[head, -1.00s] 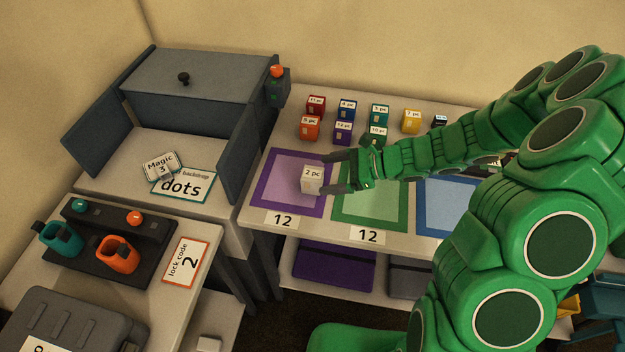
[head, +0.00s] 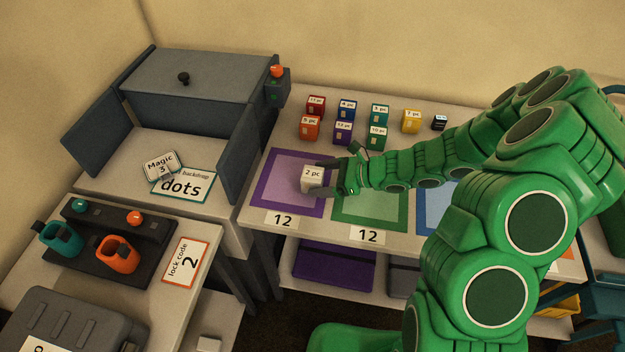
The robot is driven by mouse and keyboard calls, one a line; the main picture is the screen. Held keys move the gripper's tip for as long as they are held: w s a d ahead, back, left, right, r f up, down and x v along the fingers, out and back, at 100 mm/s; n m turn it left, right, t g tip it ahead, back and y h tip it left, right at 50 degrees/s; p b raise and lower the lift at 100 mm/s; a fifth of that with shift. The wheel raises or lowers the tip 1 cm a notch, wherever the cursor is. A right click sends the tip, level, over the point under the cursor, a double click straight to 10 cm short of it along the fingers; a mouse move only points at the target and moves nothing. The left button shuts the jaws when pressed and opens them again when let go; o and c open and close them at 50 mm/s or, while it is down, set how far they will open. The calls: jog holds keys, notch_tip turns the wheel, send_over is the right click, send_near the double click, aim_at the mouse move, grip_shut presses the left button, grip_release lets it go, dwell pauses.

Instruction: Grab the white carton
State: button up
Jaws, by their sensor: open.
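The white carton (head: 312,178), labelled "2 pc", stands on the purple-bordered mat (head: 264,196) near its right edge. My gripper (head: 324,177) reaches in from the right with its jaws open. One finger lies along the far side of the carton and the other along its near side, so the carton sits between the fingertips. I cannot tell whether either finger touches it.
Several small coloured cartons, such as a yellow one (head: 411,121) and an orange one (head: 310,128), stand behind the mats. A green mat (head: 343,216) lies under my gripper. A grey booth (head: 232,160) stands to the left. The left part of the purple mat is clear.

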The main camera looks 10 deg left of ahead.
aim_at(306, 180)
jog(key=shift+s+r+x, duration=0.1)
jog(key=shift+x, duration=1)
jog(key=shift+s+r+x, duration=0.1)
jog(key=shift+x, duration=0.95)
jog(key=shift+a, duration=0.1)
jog(key=c, duration=1.1)
jog(key=shift+r, duration=5.05)
